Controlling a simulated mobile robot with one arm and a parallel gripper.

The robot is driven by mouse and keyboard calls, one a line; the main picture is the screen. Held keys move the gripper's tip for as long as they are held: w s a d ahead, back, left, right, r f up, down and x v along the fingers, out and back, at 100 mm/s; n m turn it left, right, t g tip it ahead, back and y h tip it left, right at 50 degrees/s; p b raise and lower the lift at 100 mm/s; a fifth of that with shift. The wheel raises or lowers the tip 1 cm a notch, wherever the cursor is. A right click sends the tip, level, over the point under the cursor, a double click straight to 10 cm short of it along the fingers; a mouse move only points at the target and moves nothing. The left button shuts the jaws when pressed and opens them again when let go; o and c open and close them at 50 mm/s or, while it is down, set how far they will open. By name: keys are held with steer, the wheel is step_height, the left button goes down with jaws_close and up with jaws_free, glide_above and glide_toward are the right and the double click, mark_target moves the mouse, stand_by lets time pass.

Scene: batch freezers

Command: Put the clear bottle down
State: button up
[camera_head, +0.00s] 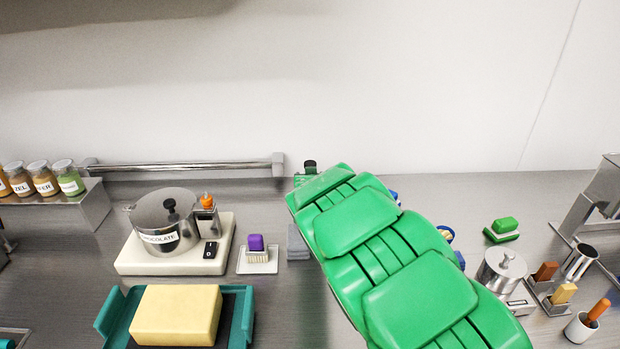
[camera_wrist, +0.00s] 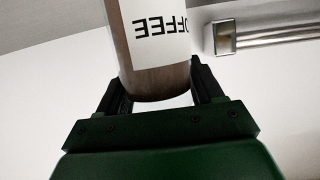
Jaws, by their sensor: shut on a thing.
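In the wrist view, the clear bottle (camera_wrist: 152,80) has brown contents and a white label that reads COFFEE, upside down in this picture. My gripper (camera_wrist: 158,86) is shut on it, with one black finger on each side near its near end. Its far end is cut off by the picture edge. In the head view, my green arm covers most of the gripper and the bottle. A small dark cap (camera_head: 310,166) shows just past the arm's far end; I cannot tell whether it belongs to the bottle. What lies directly under the bottle is hidden.
A pot (camera_head: 165,215) labelled CHOCOLATE stands on a pale base at the left. A purple-topped brush (camera_head: 257,243) and a teal tray (camera_head: 240,315) are nearby. Several jars (camera_head: 40,178) stand on a raised shelf. A metal rail (camera_head: 180,167) runs along the wall. A steel canister (camera_head: 500,270) is at the right.

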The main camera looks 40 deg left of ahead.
steer(key=o, duration=1.3)
steer(key=shift+c, duration=0.2)
steer(key=v, duration=1.2)
steer(key=shift+r, duration=0.15)
